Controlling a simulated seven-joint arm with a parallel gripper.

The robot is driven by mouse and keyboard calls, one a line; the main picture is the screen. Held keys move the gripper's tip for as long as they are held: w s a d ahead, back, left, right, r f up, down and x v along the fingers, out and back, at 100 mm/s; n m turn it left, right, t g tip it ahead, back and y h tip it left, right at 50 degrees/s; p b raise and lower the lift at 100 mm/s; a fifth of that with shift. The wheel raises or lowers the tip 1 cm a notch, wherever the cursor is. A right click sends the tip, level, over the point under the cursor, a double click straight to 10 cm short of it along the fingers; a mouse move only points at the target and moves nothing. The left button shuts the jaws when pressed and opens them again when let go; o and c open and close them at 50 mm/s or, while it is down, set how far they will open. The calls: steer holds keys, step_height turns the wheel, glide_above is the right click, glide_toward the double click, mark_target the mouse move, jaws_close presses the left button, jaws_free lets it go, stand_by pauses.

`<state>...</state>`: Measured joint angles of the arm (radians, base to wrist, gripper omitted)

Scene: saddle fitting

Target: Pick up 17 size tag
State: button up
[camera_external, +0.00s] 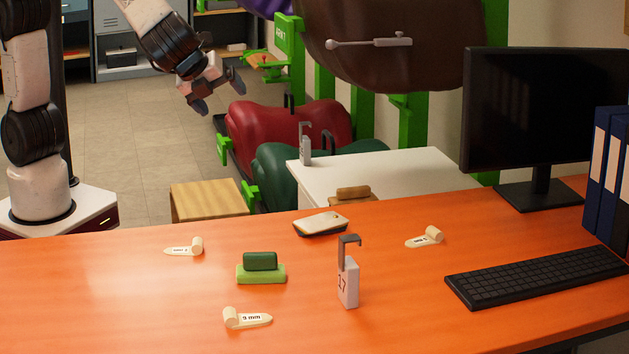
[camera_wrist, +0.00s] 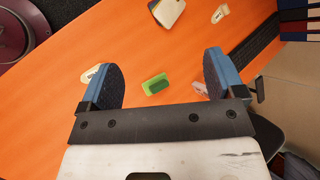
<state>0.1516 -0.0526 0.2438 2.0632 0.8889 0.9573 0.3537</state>
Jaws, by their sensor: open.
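The 17 size tag (camera_external: 347,288) is a pale grey block marked 17 with a dark hook on top. It stands upright on the orange desk, right of the green block. In the wrist view a small pale thing (camera_wrist: 200,88) beside the right finger seems to be this tag, partly hidden. My gripper (camera_external: 219,93) is high and far behind the desk's left half in the external view, well apart from the tag. Its fingers are wide apart and empty in the wrist view (camera_wrist: 162,78).
A green block (camera_external: 261,268), pale wedges (camera_external: 247,318) (camera_external: 184,247) (camera_external: 425,238), a cream-topped device (camera_external: 321,222), a keyboard (camera_external: 540,272) and a monitor (camera_external: 540,120) occupy the desk (camera_external: 90,300). A similar hooked tag (camera_external: 305,148) stands on the white table (camera_external: 410,172) behind.

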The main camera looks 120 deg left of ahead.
steer(key=w+d+f+m+t+y, duration=0.1)
steer(key=w+d+f+m, duration=0.2)
steer(key=w+f, duration=0.35)
steer(key=w+d+f+m+t+y, duration=0.1)
steer(key=w+d+f+m+t, duration=0.2)
steer(key=w, duration=0.7)
steer(key=m+t, duration=0.3)
steer(key=m, duration=0.6)
glide_toward(342, 272)
steer(key=x, duration=0.3)
steer(key=shift+w+f, duration=0.1)
steer(key=shift+w, duration=0.3)
steer(key=shift+a, duration=0.1)
steer(key=shift+x, duration=1.25)
steer(key=shift+x, duration=2.6)
steer(key=shift+s+a, duration=0.1)
steer(key=shift+s, duration=0.1)
